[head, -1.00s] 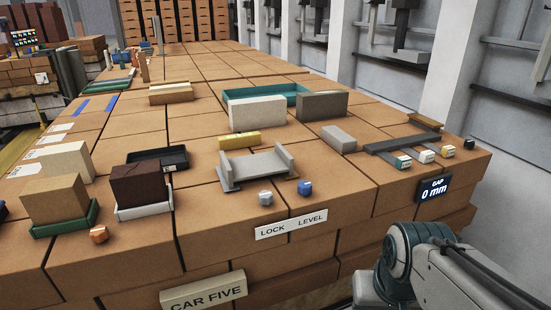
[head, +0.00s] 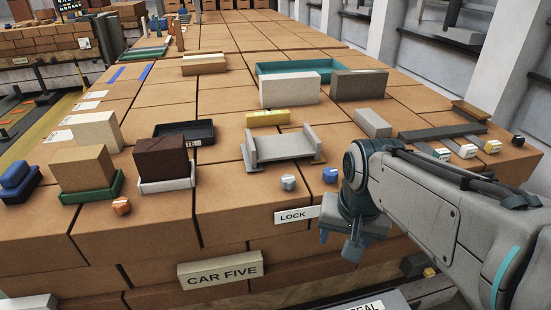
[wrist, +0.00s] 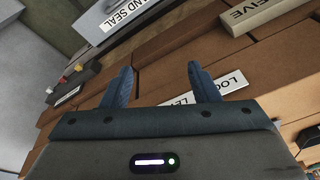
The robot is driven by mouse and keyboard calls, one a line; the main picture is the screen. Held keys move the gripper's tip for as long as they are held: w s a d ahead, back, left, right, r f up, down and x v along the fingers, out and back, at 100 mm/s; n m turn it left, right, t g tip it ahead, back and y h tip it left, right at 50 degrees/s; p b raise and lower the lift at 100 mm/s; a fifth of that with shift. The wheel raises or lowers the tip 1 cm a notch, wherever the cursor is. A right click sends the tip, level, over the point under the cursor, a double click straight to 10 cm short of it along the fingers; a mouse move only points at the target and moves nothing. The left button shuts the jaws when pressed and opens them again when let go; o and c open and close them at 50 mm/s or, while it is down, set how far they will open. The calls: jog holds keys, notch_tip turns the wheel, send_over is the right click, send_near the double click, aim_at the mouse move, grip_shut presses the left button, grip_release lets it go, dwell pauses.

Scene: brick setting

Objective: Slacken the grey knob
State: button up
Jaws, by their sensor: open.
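The grey knob (head: 288,182) is a small faceted piece on the front edge of the brick-coloured top, above the white LOCK label (head: 296,215). A similar blue knob (head: 330,175) sits just right of it. My gripper (head: 338,247) hangs in front of the front face, below and right of the grey knob, apart from it. In the wrist view my gripper (wrist: 160,82) is open with nothing between its blue fingers. The wrist view shows part of the LOCK LEVEL label (wrist: 215,90), but I cannot make out the grey knob there.
A grey cradle (head: 283,148) stands behind the knobs, with a yellow block (head: 268,118) behind it. An orange knob (head: 121,205) is at the left.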

jog(key=w+a+r+m+g+p, duration=0.1)
jog(key=w+a+r+m+p, duration=0.3)
jog(key=w+r+m, duration=0.55)
notch_tip(320, 180, up, 5)
jog(key=m+g+p, duration=0.1)
jog(key=m+p, duration=0.1)
jog(key=m, duration=0.4)
send_over(290, 178)
notch_tip(290, 178, down, 14)
jog(key=shift+r+p, duration=0.25)
jog(key=shift+p, duration=0.6)
jog(key=c, duration=1)
